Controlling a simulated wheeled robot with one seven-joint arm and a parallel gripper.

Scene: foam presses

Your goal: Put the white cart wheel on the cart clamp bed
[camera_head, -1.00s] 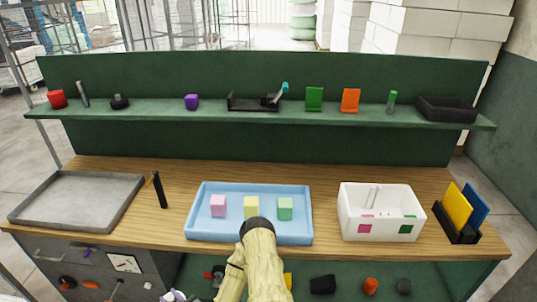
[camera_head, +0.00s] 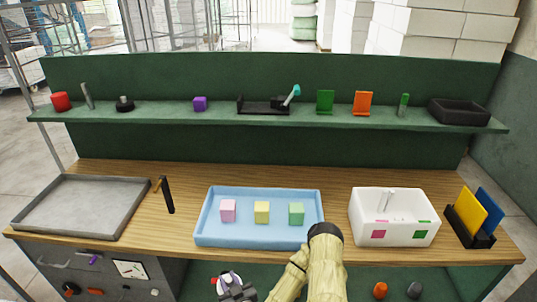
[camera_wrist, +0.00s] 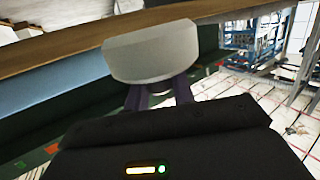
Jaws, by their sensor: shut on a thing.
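The white cart wheel (camera_wrist: 150,52) is a pale, thick disc. In the wrist view it sits at the tips of my gripper (camera_wrist: 160,90), which is shut on it. In the head view my gripper (camera_head: 238,292) is at the bottom edge, in front of the bench and below its top; only a little of the wheel shows there. A black bed with a cyan-handled clamp (camera_head: 263,107), which looks like the cart clamp bed, stands on the green shelf, far above and behind my gripper. No wheel shows on it.
The green shelf (camera_head: 350,118) also holds a purple block (camera_head: 200,104) and green and orange stands. On the bench are a grey tray (camera_head: 80,205), a blue tray (camera_head: 207,228) with three cubes, a white box (camera_head: 405,231) and a black rack. A lower shelf holds small items.

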